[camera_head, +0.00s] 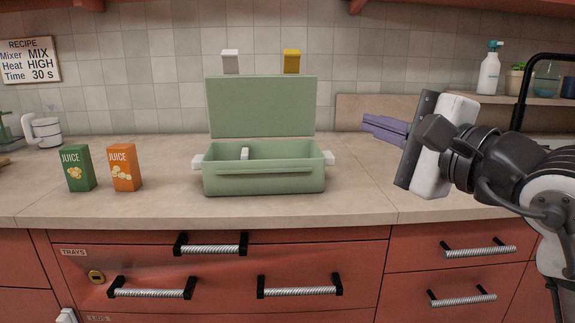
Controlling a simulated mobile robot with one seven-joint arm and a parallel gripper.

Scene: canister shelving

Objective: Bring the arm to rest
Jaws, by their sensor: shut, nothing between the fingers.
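My gripper (413,142) is at the right, in front of and above the counter, with my arm coming in from the right edge. Its dark end plate faces left. It is shut, with nothing held, and touches no object. My arm hides part of the counter and the shelf area behind it.
A green lunchbox (264,184) stands on the counter (365,205) with its lid (262,107) up. A green juice box (77,170) and an orange juice box (124,169) stand left of it. Red drawers (330,262) are below.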

